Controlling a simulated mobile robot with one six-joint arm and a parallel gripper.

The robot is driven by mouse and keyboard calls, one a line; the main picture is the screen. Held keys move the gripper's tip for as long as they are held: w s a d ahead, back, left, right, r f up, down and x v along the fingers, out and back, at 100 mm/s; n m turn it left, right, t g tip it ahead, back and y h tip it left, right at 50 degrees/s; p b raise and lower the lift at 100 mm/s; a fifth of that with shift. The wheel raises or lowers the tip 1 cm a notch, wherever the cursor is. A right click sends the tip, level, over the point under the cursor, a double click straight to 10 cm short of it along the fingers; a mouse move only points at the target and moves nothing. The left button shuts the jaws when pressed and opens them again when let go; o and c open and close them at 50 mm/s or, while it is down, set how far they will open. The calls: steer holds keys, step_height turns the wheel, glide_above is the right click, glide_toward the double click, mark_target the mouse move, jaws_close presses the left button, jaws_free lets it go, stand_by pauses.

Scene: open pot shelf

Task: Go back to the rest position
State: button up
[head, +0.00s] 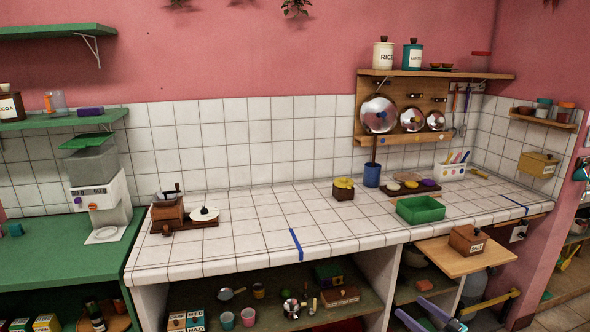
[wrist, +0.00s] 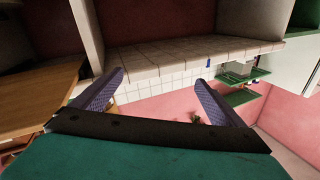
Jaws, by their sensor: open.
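My gripper (head: 412,308) shows at the lower right edge of the head view, as two purple-grey fingers in front of the shelf openings under the counter. In the wrist view my gripper (wrist: 158,79) has its two fingers spread well apart. Nothing is between them. The wrist view is upside down, with the tiled counter edge (wrist: 190,57) above the fingertips and the pink wall below. The fingers touch nothing that I can make out. The rest of my arm is mostly out of the head view.
The white tiled counter (head: 255,225) has a clear middle. A green tray (head: 421,209) stands on its right part. A wooden pull-out board (head: 455,262) with a wooden box (head: 468,239) juts out near my gripper. The open shelf (head: 255,318) below holds pots and cups.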

steer(key=w+a+f+m+h, duration=0.2)
steer(key=a+f+h, duration=0.1)
steer(key=a+f, duration=0.35)
steer(key=w+a+f+m+h, duration=0.25)
steer(key=a+f, duration=0.25)
steer(key=a, duration=0.3)
steer(key=s+a+f+m+g+h, duration=0.1)
steer(key=s+a+f+g+h, duration=0.15)
steer(key=f, duration=0.55)
steer(key=s+a+f+m+g+h, duration=0.1)
steer(key=s+f+m+g+h, duration=0.2)
steer(key=f, duration=0.4)
steer(key=s+f+g+h, duration=0.1)
steer(key=s+f+g, duration=0.2)
steer(key=s+f, duration=0.5)
steer(key=s+f+g, duration=0.4)
steer(key=s, duration=0.8)
steer(key=s+a+r+n+g, duration=0.1)
steer(key=s+g, duration=0.3)
steer(key=s, duration=0.5)
steer(key=s+a+r+n+g+y, duration=0.1)
steer(key=s+a+n+g, duration=0.2)
steer(key=s, duration=0.7)
steer(key=shift+r+g, duration=0.15)
steer(key=shift+g, duration=0.5)
